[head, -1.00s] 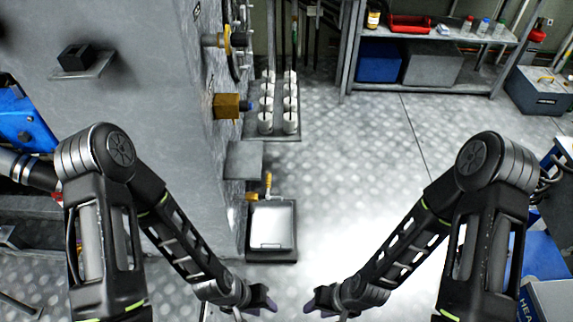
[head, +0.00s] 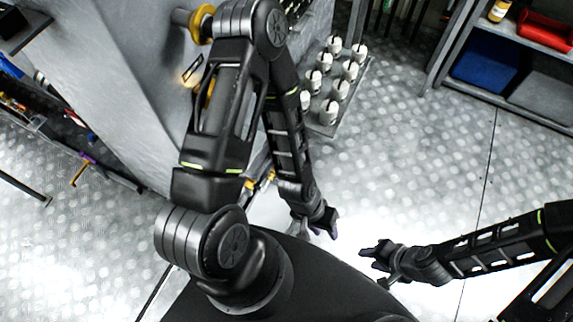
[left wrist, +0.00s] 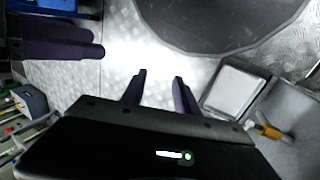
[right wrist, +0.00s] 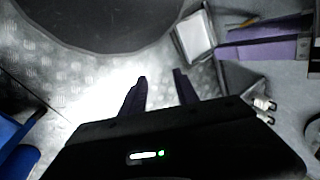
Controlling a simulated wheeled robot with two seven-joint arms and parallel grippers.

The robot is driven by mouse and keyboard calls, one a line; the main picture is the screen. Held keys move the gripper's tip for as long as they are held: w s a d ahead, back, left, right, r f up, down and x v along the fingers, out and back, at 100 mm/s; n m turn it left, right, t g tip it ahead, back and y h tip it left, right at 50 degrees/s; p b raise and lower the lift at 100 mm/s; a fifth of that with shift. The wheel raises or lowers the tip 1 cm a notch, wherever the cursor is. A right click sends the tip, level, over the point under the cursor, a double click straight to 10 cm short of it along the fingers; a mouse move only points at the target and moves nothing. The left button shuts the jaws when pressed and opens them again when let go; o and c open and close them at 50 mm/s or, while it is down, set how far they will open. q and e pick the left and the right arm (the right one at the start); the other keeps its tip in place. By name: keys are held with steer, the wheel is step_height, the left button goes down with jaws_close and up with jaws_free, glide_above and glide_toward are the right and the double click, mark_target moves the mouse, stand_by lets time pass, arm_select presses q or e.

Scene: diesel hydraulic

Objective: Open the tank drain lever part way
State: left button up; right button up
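The drain lever (left wrist: 268,131) has a yellow-orange handle and shows low at the right of the left wrist view, beside a pale drip tray (left wrist: 234,90). In the head view only small yellow bits of the lever (head: 250,185) show behind my left arm. My left gripper (head: 325,222) is open and empty, right of the lever and apart from it. My right gripper (head: 374,256) is open and empty, further right, facing the left one. The lever's exact angle is unclear.
The grey tank (head: 130,90) stands at the left. A rack of several white cups (head: 330,85) stands beyond my left arm. A shelf (head: 480,85) with blue and red bins is at the upper right. The metal floor (head: 420,170) between is clear.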

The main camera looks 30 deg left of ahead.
arm_select(q)
steer(key=shift+o, duration=0.3)
arm_select(e)
steer(key=shift+o, duration=0.3)
